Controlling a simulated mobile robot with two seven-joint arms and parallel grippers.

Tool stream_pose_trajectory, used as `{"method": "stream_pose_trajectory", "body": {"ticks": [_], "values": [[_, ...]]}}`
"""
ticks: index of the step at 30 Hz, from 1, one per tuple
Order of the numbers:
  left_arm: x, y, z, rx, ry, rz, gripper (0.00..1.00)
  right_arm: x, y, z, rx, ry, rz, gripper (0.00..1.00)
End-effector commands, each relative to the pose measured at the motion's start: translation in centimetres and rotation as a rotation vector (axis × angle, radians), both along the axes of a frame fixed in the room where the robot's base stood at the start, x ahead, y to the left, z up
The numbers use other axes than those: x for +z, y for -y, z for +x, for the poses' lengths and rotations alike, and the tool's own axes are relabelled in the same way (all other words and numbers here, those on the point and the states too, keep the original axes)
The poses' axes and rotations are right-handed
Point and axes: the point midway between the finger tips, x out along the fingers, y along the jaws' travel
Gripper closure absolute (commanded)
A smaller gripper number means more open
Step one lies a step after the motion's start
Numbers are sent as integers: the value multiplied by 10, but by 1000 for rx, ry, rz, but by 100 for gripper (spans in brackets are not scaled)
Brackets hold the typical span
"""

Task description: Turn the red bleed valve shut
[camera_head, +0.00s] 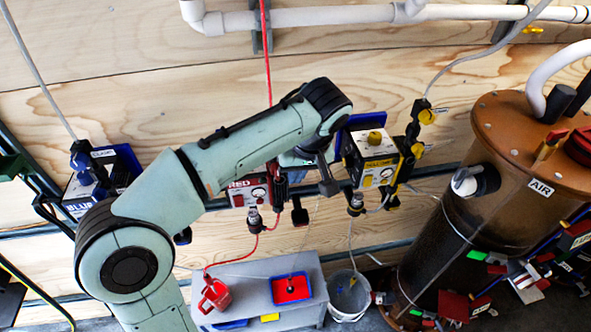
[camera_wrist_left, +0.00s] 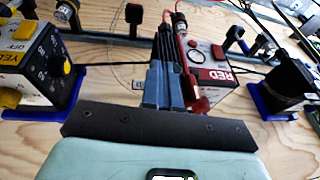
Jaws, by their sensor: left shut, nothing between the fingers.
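The red filter unit with its RED label (camera_head: 245,191) is on the wall, partly behind my left arm. A red part (camera_head: 280,188) at its right side, which looks like the valve, is partly covered by the arm. My left gripper (camera_head: 328,186) points down between the red unit and the yellow unit (camera_head: 376,160). In the left wrist view the gripper (camera_wrist_left: 168,45) is shut and empty. There the red unit (camera_wrist_left: 213,66) is just right of the fingers. A red part (camera_wrist_left: 197,92) shows close beside them; I cannot tell whether they touch. The right gripper is not in view.
The blue unit (camera_head: 82,196) is at left. A brown AIR tank (camera_head: 440,262) stands at right, with cluttered red and green parts near it.

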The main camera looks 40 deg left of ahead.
Motion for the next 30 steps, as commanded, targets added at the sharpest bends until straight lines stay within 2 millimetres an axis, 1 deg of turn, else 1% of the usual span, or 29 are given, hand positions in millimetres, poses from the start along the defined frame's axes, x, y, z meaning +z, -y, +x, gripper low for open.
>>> {"method": "stream_pose_trajectory", "body": {"ticks": [20,30], "values": [[-1,0,0,0,0,0,100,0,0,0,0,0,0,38],[-5,9,10,-1,0,0,100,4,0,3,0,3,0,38]]}}
